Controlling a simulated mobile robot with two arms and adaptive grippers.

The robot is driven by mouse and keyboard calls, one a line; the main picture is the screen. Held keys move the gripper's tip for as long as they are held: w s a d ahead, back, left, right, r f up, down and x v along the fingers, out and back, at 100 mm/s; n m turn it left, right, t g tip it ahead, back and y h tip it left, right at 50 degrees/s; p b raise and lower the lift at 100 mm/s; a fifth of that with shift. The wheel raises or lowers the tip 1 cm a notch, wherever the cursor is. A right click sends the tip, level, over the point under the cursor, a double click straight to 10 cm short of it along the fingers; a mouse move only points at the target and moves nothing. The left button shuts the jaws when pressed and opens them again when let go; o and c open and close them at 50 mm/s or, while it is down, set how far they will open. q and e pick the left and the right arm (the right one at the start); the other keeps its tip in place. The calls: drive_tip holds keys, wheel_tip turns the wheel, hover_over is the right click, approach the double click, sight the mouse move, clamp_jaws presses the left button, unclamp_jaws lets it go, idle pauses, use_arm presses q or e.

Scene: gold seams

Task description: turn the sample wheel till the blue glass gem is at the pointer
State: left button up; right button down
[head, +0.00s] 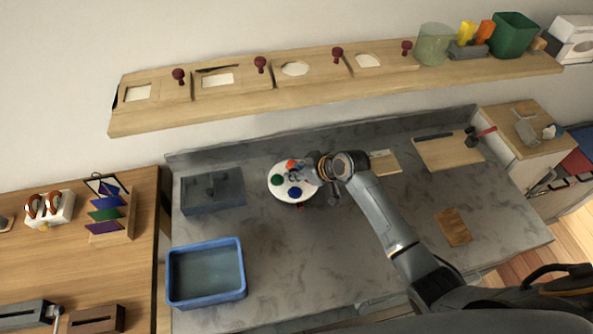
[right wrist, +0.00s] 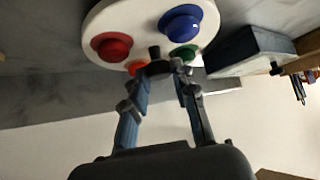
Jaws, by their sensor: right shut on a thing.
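The round white sample wheel (head: 283,191) lies on the grey counter and carries coloured gems. In the head view the blue glass gem (head: 295,193) is at the wheel's near side, a green gem (head: 277,181) at its left and an orange-red gem (head: 291,164) at its far side. A small red piece (head: 301,206) shows at the near rim; I cannot tell if it is the pointer. My right gripper (right wrist: 166,68) is shut on a dark knob (right wrist: 154,53) at the wheel's edge. The right wrist view also shows the blue gem (right wrist: 180,23). My left gripper is out of view.
A dark grey box (head: 212,190) stands left of the wheel, and a blue tub (head: 207,302) stands nearer. Wooden boards (head: 448,152) lie to the right. A wooden shelf (head: 330,89) runs along the wall behind. The counter in front of the wheel is clear.

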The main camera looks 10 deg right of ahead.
drive_tip(key=shift+f+b, duration=0.2)
drive_tip(key=shift+b, duration=0.15)
drive_tip(key=shift+d+r+n+g+y+b, duration=0.1)
drive_tip(key=shift+n+g+y+b, duration=0.25)
drive_tip(key=shift+n, duration=0.35)
drive_tip(key=shift+r, duration=0.1)
drive_tip(key=c, duration=1.1)
unclamp_jaws()
